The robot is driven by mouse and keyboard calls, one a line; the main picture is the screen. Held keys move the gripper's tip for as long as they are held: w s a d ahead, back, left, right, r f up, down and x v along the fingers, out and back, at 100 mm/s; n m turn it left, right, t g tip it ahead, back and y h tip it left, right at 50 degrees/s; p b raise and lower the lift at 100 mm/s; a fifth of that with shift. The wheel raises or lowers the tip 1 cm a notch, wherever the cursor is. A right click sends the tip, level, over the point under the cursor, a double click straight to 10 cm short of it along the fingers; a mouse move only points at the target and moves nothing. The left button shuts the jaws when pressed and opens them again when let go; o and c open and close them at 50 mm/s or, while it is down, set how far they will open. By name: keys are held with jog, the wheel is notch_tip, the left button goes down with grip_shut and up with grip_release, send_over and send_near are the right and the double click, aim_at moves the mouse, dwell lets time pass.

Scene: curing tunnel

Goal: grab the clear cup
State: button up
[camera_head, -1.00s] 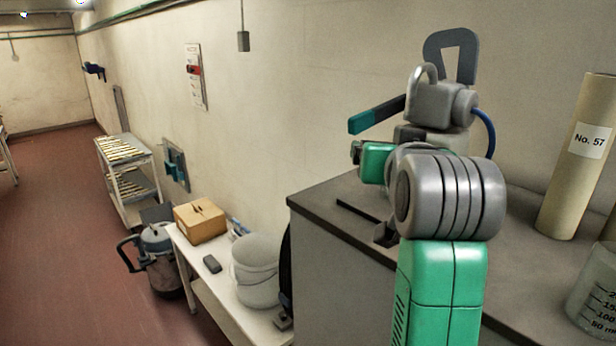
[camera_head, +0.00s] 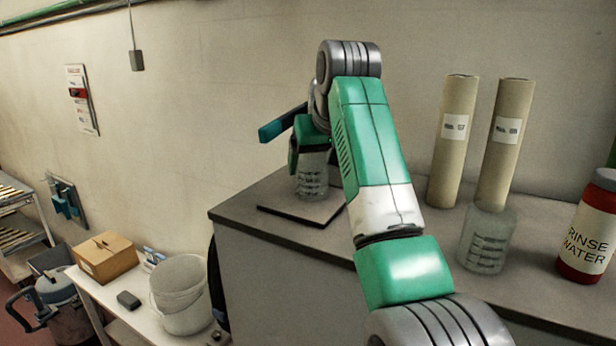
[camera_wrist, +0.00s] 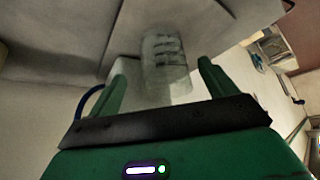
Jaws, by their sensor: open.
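A clear cup (camera_head: 312,180) with dark markings stands on a dark flat mat (camera_head: 290,210) at the left end of the grey counter. My gripper (camera_head: 312,155) is at the cup's upper part, and my arm hides part of this area. In the wrist view the same cup (camera_wrist: 166,68) shows between the two green fingers of my open gripper (camera_wrist: 163,80). Gaps show on both sides of it. A second clear cup with markings (camera_head: 486,240) stands farther right on the counter, in front of a cardboard tube.
Two tan labelled tubes (camera_head: 454,140) (camera_head: 507,145) stand on the counter at the right. A red and cream rinse water bottle (camera_head: 590,226) is at the far right.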

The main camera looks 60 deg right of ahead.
aim_at(313, 174)
jog(key=shift+w+d+f+p, duration=0.15)
jog(key=shift+w+p, duration=0.1)
jog(key=shift+p, duration=0.15)
jog(key=p+x, duration=0.1)
jog(key=x, duration=0.3)
jog(key=shift+w+f+p, duration=0.2)
jog(key=shift+f+p, duration=0.05)
jog(key=shift+p, duration=0.1)
jog(key=c, duration=1.1)
jog(key=shift+c, duration=0.2)
jog(key=shift+r, duration=0.1)
